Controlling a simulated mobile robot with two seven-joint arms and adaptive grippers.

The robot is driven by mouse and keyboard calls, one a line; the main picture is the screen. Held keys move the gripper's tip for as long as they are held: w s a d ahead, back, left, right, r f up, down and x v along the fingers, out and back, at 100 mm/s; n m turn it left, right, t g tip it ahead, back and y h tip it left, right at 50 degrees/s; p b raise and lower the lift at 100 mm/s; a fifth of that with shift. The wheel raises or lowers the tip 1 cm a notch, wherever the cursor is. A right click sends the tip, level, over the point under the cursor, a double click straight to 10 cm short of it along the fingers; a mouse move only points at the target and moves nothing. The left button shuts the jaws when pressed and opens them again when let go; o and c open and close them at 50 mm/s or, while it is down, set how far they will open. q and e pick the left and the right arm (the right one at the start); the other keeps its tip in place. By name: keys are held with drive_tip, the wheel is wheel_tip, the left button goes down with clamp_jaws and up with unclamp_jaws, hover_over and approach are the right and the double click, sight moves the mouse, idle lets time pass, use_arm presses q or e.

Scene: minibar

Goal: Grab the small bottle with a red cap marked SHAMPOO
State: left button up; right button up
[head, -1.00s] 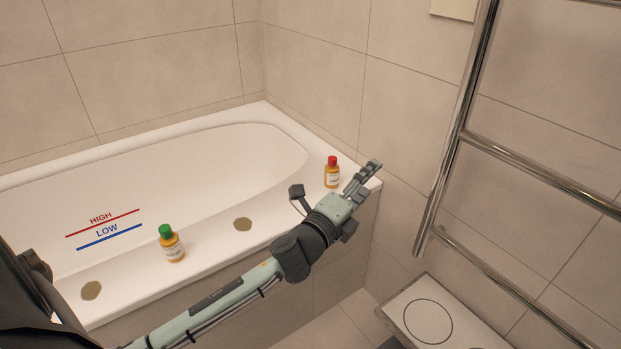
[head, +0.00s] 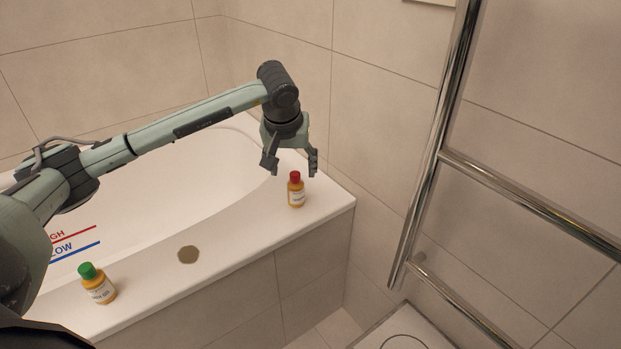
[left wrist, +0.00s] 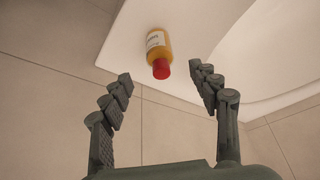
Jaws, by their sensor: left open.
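The small amber bottle with a red cap (head: 296,191) stands upright on the bathtub's front rim near its right corner. A white label shows on it, but I cannot read the print. My left gripper (head: 291,172) is open and empty, pointing down, just above and behind the bottle in the head view. In the left wrist view the red-capped bottle (left wrist: 159,54) lies beyond the two spread fingers (left wrist: 163,82), between their lines and apart from them. My right gripper is not in view.
A similar bottle with a green cap (head: 97,284) stands on the rim (head: 235,237) at the left. A brown round patch (head: 188,254) lies between the bottles. A chrome towel rail (head: 437,150) rises at the right. The wall is close behind the tub's right end.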

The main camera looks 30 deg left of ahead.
sight(294, 176)
use_arm(q)
drive_tip(key=shift+w+a+f, duration=0.1)
drive_tip(key=shift+w+a, duration=0.05)
drive_tip(key=shift+a, duration=0.05)
drive_tip(key=shift+x, duration=1.25)
drive_tip(key=x, duration=0.4)
drive_tip(key=shift+w+f, duration=0.15)
drive_tip(key=shift+f, duration=0.25)
drive_tip(key=c, duration=1.3)
drive_tip(key=shift+r, duration=0.15)
